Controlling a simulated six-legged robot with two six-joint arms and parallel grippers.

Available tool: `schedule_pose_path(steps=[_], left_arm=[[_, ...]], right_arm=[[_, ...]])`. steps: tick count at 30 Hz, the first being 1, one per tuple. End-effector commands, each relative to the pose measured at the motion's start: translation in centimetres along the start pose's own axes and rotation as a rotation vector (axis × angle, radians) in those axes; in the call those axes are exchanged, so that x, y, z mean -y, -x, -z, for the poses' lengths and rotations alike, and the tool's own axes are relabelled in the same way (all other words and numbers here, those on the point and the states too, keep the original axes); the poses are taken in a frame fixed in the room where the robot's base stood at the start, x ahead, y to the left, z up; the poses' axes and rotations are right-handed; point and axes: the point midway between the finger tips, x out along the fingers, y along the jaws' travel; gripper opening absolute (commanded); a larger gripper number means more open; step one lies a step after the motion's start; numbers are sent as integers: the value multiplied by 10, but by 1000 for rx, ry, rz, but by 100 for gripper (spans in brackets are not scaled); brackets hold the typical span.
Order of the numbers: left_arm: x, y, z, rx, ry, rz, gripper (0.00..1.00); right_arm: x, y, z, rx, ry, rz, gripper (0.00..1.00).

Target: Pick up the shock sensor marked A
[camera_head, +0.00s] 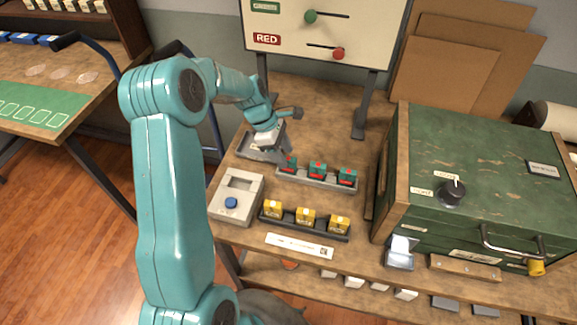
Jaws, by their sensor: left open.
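The back tray (318,183) holds three teal-and-red blocks: left (291,166), middle (317,171) and right (348,177). The front tray (322,231) holds three yellow blocks: left (272,209), middle (306,216) and right (340,225). My left gripper (284,157) is open at the left teal-and-red block, partly covering it; contact is unclear. My right gripper is not in view.
A grey box with a blue button (231,202) stands left of the trays. A large green chest (478,170) fills the right. A sign board (325,32) on posts stands behind. A white label strip (299,246) lies at the front. Bare bench shows behind the back tray.

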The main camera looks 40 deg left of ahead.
Motion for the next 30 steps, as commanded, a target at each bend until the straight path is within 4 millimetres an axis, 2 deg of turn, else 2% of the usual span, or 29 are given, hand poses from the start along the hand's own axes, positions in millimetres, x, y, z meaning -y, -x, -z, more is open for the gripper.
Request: schedule_pose_path(steps=[3, 6, 14, 16, 19, 20, 30], left_arm=[[0, -21, -2, 1, 0, 6, 51], [-1, -32, -2, 0, -1, 3, 51], [-2, -37, -2, 0, -2, 1, 51], [-2, -37, -2, 0, -2, 1, 35], [-2, -36, -2, 0, -1, 1, 2], [-2, -36, -2, 0, -1, 1, 0], [-2, -34, -2, 0, -1, 0, 0]], right_arm=[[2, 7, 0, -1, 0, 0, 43], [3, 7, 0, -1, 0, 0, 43], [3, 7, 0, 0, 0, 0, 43], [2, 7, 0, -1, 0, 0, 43], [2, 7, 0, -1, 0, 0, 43], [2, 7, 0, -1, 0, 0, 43], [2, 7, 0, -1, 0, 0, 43]])
